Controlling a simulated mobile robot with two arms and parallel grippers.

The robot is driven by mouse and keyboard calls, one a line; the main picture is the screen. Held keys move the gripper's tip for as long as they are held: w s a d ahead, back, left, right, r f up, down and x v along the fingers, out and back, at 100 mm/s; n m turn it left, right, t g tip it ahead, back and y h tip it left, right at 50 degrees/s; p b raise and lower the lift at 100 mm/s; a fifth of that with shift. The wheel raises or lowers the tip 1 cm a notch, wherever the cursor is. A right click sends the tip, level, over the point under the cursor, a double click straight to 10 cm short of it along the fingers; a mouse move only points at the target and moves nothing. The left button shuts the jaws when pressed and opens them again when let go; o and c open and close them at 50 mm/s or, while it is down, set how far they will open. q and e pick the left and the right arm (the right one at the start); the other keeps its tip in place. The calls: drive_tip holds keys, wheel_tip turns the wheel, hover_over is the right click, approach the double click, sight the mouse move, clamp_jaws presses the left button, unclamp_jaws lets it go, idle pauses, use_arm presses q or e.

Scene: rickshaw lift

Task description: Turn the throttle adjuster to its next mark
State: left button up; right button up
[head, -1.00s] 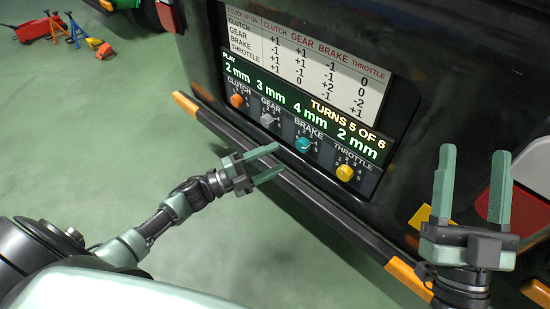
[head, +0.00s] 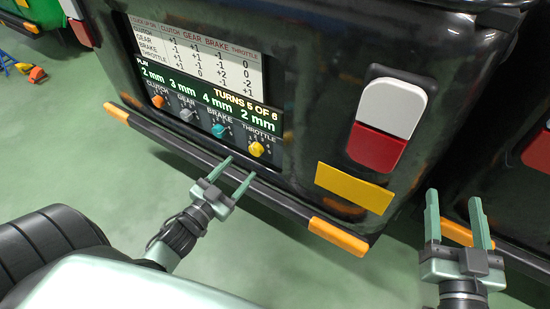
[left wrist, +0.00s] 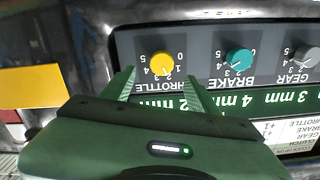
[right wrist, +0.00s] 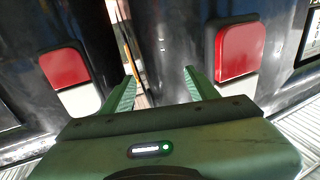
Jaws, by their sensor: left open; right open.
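The throttle adjuster is a yellow knob (head: 256,149) at the right end of the knob row on the rickshaw's panel. It also shows in the left wrist view (left wrist: 162,64), upside down, with numbered marks around it. My left gripper (head: 239,169) is open and empty, just below and in front of the yellow knob, apart from it. In the left wrist view its fingers (left wrist: 157,88) point toward the throttle knob. My right gripper (head: 456,220) is open and empty at the right, away from the panel, facing the gap between two dark vehicle bodies.
The clutch knob (head: 158,101), gear knob (head: 186,114) and teal brake knob (head: 218,129) sit left of the throttle. The panel screen (head: 195,60) reads "TURNS 5 OF 6" and 2, 3, 4, 2 mm. A black bumper (head: 200,160) with orange ends runs below.

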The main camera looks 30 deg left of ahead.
sight(254, 152)
use_arm(q)
drive_tip(key=w+b, duration=0.1)
drive_tip(key=w, duration=0.5)
drive_tip(key=shift+w+d+f, duration=0.1)
drive_tip(key=shift+w, duration=0.5)
use_arm(e)
wheel_tip(254, 152, up, 7)
drive_tip(key=s+a+t+y, duration=0.1)
drive_tip(key=t, duration=0.3)
drive_tip(key=shift+s+r+y, duration=0.15)
drive_tip(key=shift+s+y, duration=0.15)
drive_tip(key=shift+s, duration=0.1)
use_arm(q)
clamp_jaws()
drive_tip(key=m+p, duration=0.1)
drive_tip(key=m, duration=0.4)
drive_tip(key=shift+m+p, duration=0.3)
drive_tip(key=shift+p, duration=0.1)
drive_tip(key=shift+m, duration=1.2)
use_arm(e)
wheel_tip(254, 152, down, 12)
drive_tip(key=w+d+g+h, duration=0.1)
drive_tip(key=g+h, duration=0.1)
drive_tip(key=g, duration=0.4)
drive_tip(key=shift+w+r+h, duration=0.25)
drive_tip(key=shift+h, duration=0.05)
drive_tip(key=shift+d+f, duration=0.1)
drive_tip(key=shift+d, duration=0.05)
